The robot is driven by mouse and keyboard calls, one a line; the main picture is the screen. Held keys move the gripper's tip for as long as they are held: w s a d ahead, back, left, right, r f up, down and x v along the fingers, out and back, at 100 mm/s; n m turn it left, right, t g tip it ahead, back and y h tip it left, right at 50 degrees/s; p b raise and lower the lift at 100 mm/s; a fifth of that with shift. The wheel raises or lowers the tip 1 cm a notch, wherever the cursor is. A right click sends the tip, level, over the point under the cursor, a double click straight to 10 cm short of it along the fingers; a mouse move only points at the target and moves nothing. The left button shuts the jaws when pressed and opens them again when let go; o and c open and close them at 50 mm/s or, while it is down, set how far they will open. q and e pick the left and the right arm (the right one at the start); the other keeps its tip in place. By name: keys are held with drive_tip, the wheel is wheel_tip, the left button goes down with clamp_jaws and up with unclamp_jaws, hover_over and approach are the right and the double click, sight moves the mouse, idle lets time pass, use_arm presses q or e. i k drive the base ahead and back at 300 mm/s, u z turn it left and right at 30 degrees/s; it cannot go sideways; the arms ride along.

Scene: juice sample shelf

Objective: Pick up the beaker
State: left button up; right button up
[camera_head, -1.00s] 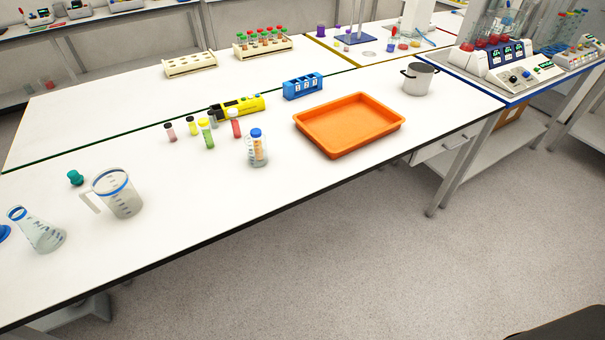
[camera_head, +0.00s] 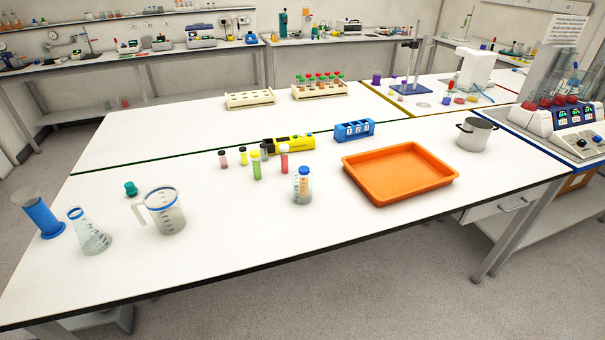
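A clear beaker (camera_head: 165,212) with a blue rim band, dark markings and a handle on its left stands upright on the white bench (camera_head: 230,245), near its left end. A conical flask (camera_head: 90,236) with a blue band at its neck stands to its left. A small teal stopper (camera_head: 131,188) lies just behind the beaker's handle. Neither of my grippers is in view.
A blue cylinder (camera_head: 41,217) stands at the far left. A blue-capped bottle (camera_head: 302,186), several small vials and an orange tray (camera_head: 398,173) are to the right. A metal pot (camera_head: 476,135) stands near the right end. The bench front by the beaker is clear.

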sight(301, 192)
drive_tip(key=z, duration=2.55)
drive_tip(key=i, duration=2.3)
drive_tip(key=u, duration=3.2)
